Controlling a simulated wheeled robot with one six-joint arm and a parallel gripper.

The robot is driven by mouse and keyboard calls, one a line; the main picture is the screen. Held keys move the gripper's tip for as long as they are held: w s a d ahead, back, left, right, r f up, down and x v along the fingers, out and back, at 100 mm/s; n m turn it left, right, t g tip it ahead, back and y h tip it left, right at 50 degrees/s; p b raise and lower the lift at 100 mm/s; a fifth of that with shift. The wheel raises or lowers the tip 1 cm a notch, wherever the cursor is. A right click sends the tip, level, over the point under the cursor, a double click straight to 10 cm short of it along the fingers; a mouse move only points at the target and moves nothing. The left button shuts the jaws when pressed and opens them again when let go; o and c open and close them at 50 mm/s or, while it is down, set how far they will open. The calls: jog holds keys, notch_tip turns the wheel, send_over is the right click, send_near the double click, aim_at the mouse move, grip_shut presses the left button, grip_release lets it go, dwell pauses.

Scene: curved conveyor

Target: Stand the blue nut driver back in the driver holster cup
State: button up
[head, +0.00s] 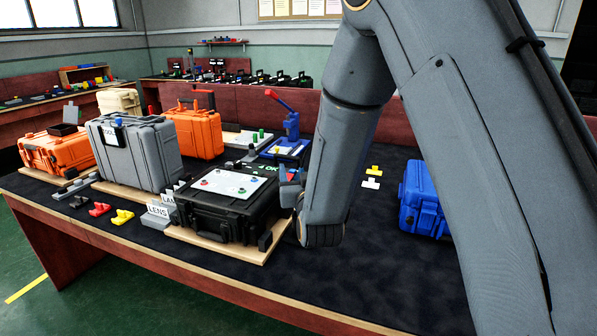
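My arm reaches down over the bench on the right of centre. Small blue and red bits show there, too small to name. I cannot tell whether the fingers are open or shut, or whether they hold anything. I cannot pick out the blue nut driver or the driver holster cup for sure; my arm hides part of the bench behind it.
A blue press with a red lever (291,125) stands behind the black case. A grey case (150,160) and orange cases (195,132) stand left. A blue case (420,205) is at right. Yellow (375,169) and white pieces lie between. The dark front mat (380,275) is clear.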

jog(key=o, duration=0.8)
jog(key=shift+s+d+b, duration=0.15)
jog(key=shift+s+d, duration=0.05)
jog(key=shift+s, duration=1.1)
jog(key=shift+s+d+b, duration=0.2)
jog(key=shift+s+d, duration=0.05)
jog(key=shift+s, duration=1)
jog(key=shift+s+d+b, duration=0.15)
jog(key=shift+s+d, duration=0.05)
jog(key=shift+s, duration=1.1)
jog(key=shift+d, duration=0.1)
